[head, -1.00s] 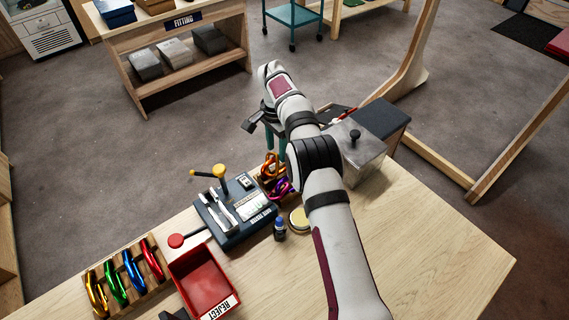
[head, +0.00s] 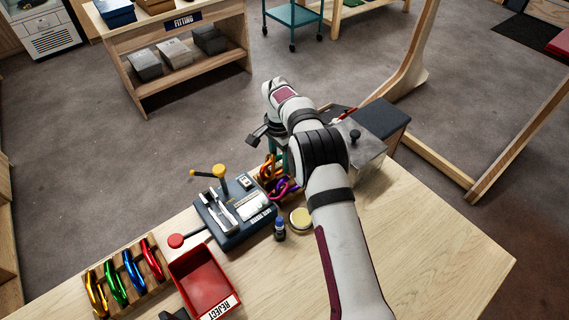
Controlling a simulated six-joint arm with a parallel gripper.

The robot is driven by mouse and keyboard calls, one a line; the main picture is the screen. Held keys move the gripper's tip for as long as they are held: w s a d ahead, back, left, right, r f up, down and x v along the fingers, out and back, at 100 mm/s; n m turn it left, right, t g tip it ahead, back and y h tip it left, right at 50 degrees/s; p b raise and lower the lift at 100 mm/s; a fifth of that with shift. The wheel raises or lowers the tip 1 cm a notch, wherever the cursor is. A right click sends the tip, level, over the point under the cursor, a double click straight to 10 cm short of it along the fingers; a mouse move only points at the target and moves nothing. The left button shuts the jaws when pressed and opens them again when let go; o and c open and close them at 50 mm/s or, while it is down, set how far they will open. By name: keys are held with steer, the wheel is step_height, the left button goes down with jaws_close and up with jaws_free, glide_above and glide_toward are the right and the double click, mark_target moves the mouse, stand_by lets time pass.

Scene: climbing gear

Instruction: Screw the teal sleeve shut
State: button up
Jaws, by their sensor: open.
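My gripper (head: 279,154) hangs below the wrist of my arm, beyond the far edge of the workbench's middle. The wrist and forearm hide most of it; only a little teal shows there, and I cannot tell what that teal belongs to. The jaws are open. I cannot make out the teal sleeve for certain. Orange carabiners (head: 268,168) and a purple carabiner (head: 281,188) sit in a small wooden holder just nearer than my gripper. Whether the sleeve is among them is hidden or too small to tell.
A dark test device (head: 236,212) with a yellow-knobbed lever stands left of the holder. A blue bottle (head: 279,230), a round yellow tin (head: 300,218), a red reject bin (head: 204,279) and a carabiner rack (head: 127,278) are nearer. A grey box (head: 369,160) stands right. The bench's right front is clear.

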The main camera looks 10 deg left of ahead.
steer(key=shift+w+a, duration=0.7)
stand_by(0.5)
steer(key=shift+r, duration=0.15)
steer(key=shift+r, duration=1.3)
steer(key=shift+s+d, duration=0.35)
steer(key=shift+d, duration=0.1)
steer(key=shift+s+d, duration=0.3)
steer(key=shift+s, duration=0.05)
steer(key=shift+a+f, duration=0.25)
steer(key=shift+f, duration=0.5)
steer(key=shift+a+f, duration=0.2)
steer(key=shift+f, duration=0.5)
